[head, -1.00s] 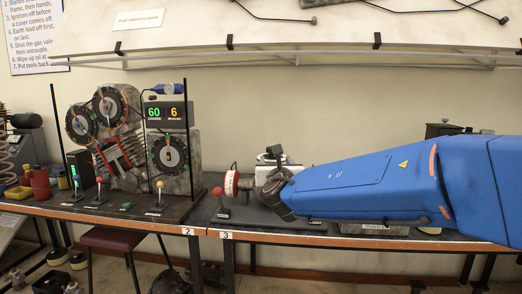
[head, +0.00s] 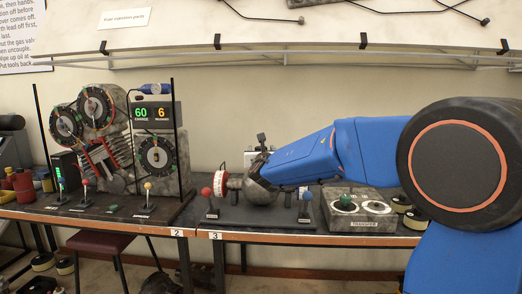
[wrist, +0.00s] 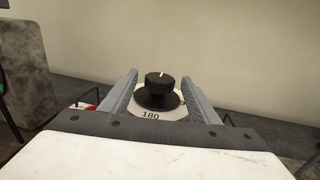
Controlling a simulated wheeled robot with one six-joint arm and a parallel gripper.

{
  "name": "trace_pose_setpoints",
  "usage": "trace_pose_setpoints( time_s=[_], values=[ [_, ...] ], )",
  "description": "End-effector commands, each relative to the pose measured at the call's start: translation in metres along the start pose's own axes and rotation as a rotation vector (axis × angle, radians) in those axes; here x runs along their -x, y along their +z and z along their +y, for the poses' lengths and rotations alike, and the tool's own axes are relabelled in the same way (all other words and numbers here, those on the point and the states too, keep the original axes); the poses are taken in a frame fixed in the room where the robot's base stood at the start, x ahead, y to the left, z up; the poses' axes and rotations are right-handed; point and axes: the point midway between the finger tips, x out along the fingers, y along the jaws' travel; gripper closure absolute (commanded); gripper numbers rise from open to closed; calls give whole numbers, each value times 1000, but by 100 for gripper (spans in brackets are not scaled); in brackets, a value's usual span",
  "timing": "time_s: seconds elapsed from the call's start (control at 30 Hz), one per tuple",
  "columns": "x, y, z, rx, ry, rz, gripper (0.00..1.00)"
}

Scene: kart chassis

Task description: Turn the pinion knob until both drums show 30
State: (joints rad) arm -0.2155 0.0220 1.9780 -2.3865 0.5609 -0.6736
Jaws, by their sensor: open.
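A black round knob (wrist: 160,88) with a white pointer mark sits in the wrist view on a pale plate marked 180 (wrist: 150,115). My gripper (wrist: 161,76) is open, with one grey finger on each side of the knob. I cannot tell whether the fingers touch it. In the head view a red-and-white drum (head: 221,172) sits at the left end of a grey rounded housing (head: 262,190) on bench 3. Its number is too small to read. A second drum is not visible; my blue arm covers the right side of the housing. My gripper is not clearly visible there.
Red-knobbed (head: 207,193) and blue-knobbed (head: 306,196) levers stand in front of the housing. A grey TRANSFER box (head: 360,212) is to the right. An engine stand (head: 105,145) with dials and a 60/6 display (head: 153,112) is on the left.

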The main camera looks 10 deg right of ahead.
Motion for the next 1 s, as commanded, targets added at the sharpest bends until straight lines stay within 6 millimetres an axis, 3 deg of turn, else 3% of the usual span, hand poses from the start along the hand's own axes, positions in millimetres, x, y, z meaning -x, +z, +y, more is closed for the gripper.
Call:
trace_pose_setpoints(
  time_s=[0.2, 0.57, 0.77, 1.0],
  values=[
    [-20, 0, 0, -1, -1, 0, 44],
    [-25, 0, 0, -1, 0, 0, 44],
    [-25, 0, 0, -1, 0, 0, 86],
    [-24, 0, 1, 0, -6, 0, 85]
  ],
)
